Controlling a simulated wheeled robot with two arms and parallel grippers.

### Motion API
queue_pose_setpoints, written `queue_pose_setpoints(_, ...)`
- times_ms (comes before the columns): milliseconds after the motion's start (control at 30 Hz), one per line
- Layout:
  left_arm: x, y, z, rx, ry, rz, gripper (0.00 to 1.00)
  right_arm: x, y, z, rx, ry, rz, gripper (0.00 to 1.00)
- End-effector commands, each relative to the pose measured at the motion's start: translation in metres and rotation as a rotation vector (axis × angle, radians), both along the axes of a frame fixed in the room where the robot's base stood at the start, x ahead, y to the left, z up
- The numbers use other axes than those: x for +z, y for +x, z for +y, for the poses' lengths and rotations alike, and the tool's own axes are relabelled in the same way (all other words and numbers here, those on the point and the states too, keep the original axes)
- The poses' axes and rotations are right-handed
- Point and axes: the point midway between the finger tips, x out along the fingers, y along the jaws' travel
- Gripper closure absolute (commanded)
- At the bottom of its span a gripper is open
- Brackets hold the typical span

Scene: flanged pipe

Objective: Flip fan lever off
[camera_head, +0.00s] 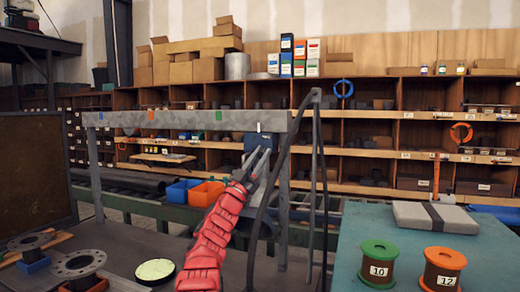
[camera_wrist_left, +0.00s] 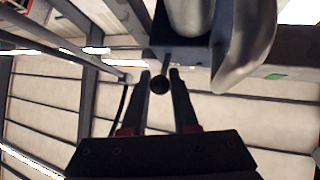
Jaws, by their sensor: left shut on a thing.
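The fan lever shows in the left wrist view as a thin rod with a round dark knob (camera_wrist_left: 159,85), coming out of a dark box (camera_wrist_left: 180,52). My left gripper (camera_wrist_left: 159,75) has its two fingers on either side of the knob and is shut on the lever. In the head view my left gripper (camera_head: 258,163), on the red-sleeved arm, reaches up to a blue-grey box (camera_head: 256,142) on the grey metal frame (camera_head: 190,120). The lever itself cannot be made out there. My right gripper is not in view.
A dark hose (camera_head: 283,160) hangs close to the right of my gripper. A teal table (camera_head: 345,240) at right holds a grey case (camera_head: 435,217) and spools (camera_head: 380,264). Flanges (camera_head: 78,264) lie at lower left.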

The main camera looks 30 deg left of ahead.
Motion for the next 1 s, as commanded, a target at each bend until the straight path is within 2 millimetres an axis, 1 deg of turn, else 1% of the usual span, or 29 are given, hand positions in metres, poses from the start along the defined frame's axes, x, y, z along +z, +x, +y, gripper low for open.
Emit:
queue_pose_setpoints(33,0.0012,0.0007,0.001,0.003,-0.004,-0.005,1.0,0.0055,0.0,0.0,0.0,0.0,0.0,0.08)
queue_pose_setpoints(167,0.0005,-0.0013,0.0027,0.012,-0.003,-0.025,1.0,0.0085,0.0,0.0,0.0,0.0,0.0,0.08)
queue_pose_setpoints(633,0.0009,-0.0035,0.0049,0.02,-0.003,-0.038,1.0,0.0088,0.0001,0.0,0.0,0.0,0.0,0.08)
queue_pose_setpoints(667,0.0009,-0.0036,0.0049,0.021,-0.002,-0.038,0.67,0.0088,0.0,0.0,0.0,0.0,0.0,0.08)
queue_pose_setpoints(700,0.0009,-0.0036,0.0049,0.021,-0.002,-0.038,0.6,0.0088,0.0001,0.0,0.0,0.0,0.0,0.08)
queue_pose_setpoints(800,0.0011,-0.0035,0.0045,0.019,-0.002,-0.039,0.42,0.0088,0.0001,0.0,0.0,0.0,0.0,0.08)
queue_pose_setpoints(1000,0.0011,-0.0034,0.004,0.018,-0.001,-0.038,0.42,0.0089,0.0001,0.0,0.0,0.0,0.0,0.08)
